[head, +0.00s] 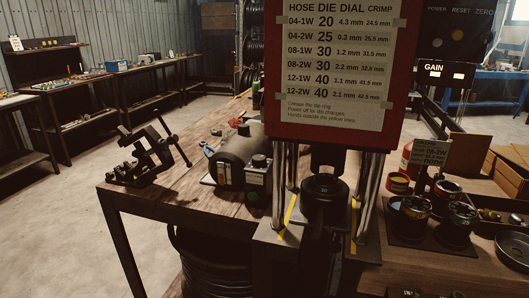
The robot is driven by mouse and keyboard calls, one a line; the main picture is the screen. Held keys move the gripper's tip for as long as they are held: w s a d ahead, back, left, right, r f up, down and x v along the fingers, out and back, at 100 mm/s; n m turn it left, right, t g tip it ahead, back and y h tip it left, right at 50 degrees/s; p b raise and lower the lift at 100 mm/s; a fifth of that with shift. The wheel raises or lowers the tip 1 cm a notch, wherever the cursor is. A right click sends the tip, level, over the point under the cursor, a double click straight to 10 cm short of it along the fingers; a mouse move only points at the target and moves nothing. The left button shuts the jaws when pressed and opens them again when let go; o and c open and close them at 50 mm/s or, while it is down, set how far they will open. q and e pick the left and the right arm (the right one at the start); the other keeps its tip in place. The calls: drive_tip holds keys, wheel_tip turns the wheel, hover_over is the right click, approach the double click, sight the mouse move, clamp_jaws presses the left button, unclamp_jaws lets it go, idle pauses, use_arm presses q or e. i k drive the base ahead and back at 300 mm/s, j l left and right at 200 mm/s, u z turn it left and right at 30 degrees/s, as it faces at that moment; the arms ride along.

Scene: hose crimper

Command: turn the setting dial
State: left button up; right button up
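The hose crimper stands right of centre, with a red head (398,122) bearing a chart of hose, die, dial and crimp values (340,62). Below it, shiny columns (365,195) flank a black round die part (324,190). To the left of the columns is a small dark control box (258,182) with a black knob (259,160) on top, which may be the setting dial. Its marks are too small to read. A dark cylinder, like a motor or pump (233,155), lies beside the box. Neither of my grippers is in view.
A black lever tool (148,158) stands on the bench's left end. Yellow lines (289,216) mark the crimper base. On the right are a tag card (430,152), dies on a dark mat (409,239), tins and a metal bowl (513,248). Bare wood (185,200) shows at front left.

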sight(259, 160)
drive_tip(key=j+z, duration=0.15)
drive_tip(key=z, duration=0.2)
drive_tip(key=i+j+z, duration=0.1)
drive_tip(key=z, duration=0.2)
drive_tip(key=j+z, duration=0.3)
drive_tip(key=j, duration=0.35)
drive_tip(key=j+z, duration=0.25)
drive_tip(key=j, duration=0.4)
drive_tip(key=j+z, duration=0.1)
drive_tip(key=j, duration=0.45)
drive_tip(key=k+j, duration=0.1)
drive_tip(key=j, duration=0.4)
drive_tip(key=k+j+z, duration=0.15)
drive_tip(key=j, duration=0.95)
drive_tip(key=k+j, duration=0.1)
drive_tip(key=j, duration=0.85)
drive_tip(key=k+j, duration=0.15)
drive_tip(key=j, duration=0.3)
drive_tip(key=k+j+z, duration=0.1)
drive_tip(key=j, duration=0.35)
